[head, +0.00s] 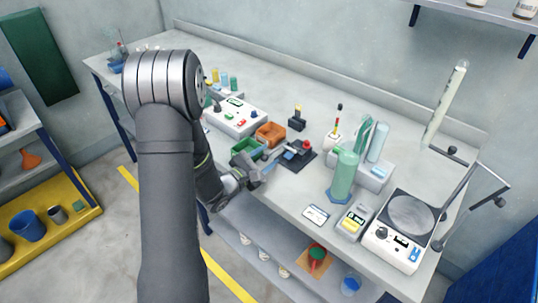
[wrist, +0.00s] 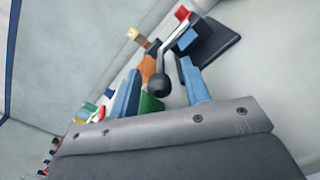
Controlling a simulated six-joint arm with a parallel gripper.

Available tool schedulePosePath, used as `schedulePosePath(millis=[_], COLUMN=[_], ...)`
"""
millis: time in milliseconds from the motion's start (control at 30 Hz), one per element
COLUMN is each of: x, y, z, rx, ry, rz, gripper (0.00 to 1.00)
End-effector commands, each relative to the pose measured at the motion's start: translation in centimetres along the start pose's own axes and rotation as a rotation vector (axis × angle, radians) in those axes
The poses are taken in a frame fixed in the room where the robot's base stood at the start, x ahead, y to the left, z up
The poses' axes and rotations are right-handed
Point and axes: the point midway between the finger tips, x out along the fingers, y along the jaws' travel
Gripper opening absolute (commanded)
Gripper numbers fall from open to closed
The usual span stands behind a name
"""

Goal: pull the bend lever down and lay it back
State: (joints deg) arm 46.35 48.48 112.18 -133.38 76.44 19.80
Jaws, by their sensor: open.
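The bend lever is a grey rod (wrist: 173,52) with a black ball knob (wrist: 159,85). It rises from a fixture with a dark base plate (wrist: 216,44) and a red part, also seen in the head view (head: 305,145). My gripper (wrist: 158,66) is open, its two blue fingers apart. In the wrist view the knob appears between the fingers, with gaps on both sides; I cannot tell its depth relative to the tips. In the head view my gripper (head: 266,167) is just in front of the fixture, and the lever is hard to make out there.
A green bin (head: 246,148) and an orange bin (head: 270,134) stand left of the fixture, near a white control box (head: 236,117). A green cylinder (head: 344,175) and a stirrer-like device (head: 398,236) stand to the right. The bench front edge runs close below my gripper.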

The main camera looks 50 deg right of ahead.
Motion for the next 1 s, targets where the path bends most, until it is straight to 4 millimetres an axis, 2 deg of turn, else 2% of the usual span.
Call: schedulePosePath(millis=[200,467,600,700,1000], x=[1.43,1.5,1.48,1.48,1.49], y=[-0.02,0.0,0.0,0.0,0.11], z=[0.02,0.02,0.02,0.03,0.22], rx=[-0.001,0.0,0.0,0.0,0.001], ry=[0.0,0.0,0.0,0.0,0.012], rz=[-0.001,0.0,0.0,0.0,-0.009], gripper=[0.43,0.43,0.15,0.0,0.0])
